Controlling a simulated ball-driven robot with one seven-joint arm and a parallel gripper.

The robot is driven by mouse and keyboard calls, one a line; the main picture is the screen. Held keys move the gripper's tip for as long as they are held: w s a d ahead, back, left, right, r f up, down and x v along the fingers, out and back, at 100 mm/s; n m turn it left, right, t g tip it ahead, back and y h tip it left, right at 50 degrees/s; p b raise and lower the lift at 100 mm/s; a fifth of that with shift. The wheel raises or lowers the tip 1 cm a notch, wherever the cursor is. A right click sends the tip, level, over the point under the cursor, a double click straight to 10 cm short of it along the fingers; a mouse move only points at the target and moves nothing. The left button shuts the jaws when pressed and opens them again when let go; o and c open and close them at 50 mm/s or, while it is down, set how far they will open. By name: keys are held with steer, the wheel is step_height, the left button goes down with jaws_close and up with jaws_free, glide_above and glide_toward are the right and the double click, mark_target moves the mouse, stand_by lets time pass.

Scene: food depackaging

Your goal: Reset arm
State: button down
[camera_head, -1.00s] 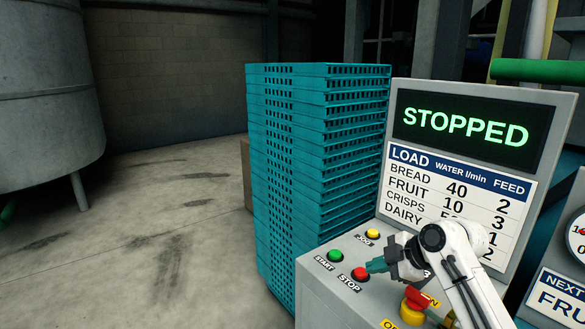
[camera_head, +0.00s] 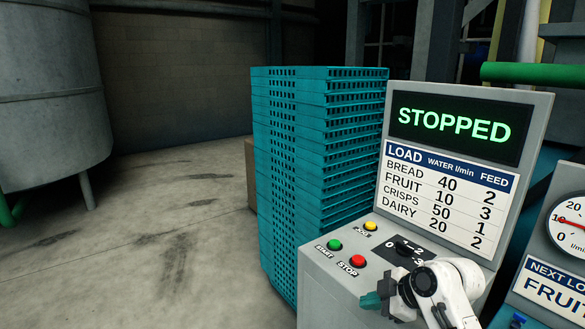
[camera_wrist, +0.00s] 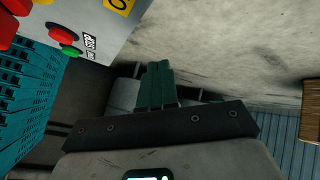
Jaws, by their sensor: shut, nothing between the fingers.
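My gripper (camera_head: 371,300) has teal fingers and hangs at the front edge of the grey control panel (camera_head: 312,275), below the red STOP button (camera_head: 357,262) in the head view. Its fingers are together and empty; they show shut in the wrist view (camera_wrist: 160,85). The fingers are apart from the STOP button. The green START button (camera_head: 334,245) and yellow button (camera_head: 370,226) are left and behind. The display (camera_head: 455,123) reads STOPPED. My white wrist hides part of the panel's right side.
A tall stack of teal crates (camera_head: 310,170) stands behind and left of the panel. A black selector knob (camera_head: 402,247) sits right of the buttons. A gauge (camera_head: 573,222) is at the right edge. A grey tank (camera_head: 55,90) stands far left. The concrete floor (camera_head: 150,250) between is clear.

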steer(key=s+f+m+g+h, duration=0.1)
steer(key=s+f+m, duration=0.5)
steer(key=s, duration=0.5)
steer(key=s+f+m+g+h, duration=0.1)
steer(key=s+f+m+h, duration=0.15)
steer(key=s+f, duration=0.75)
steer(key=s+d+m+g+h, duration=0.1)
steer(key=s+d+m, duration=0.3)
steer(key=s, duration=0.7)
steer(key=s+d+m+g+h, duration=0.1)
steer(key=s+d+m, duration=0.3)
steer(key=s, duration=0.8)
steer(key=shift+d+f+g+h, duration=0.25)
steer(key=shift+d+g+h, duration=0.15)
steer(key=shift+d+h, duration=0.4)
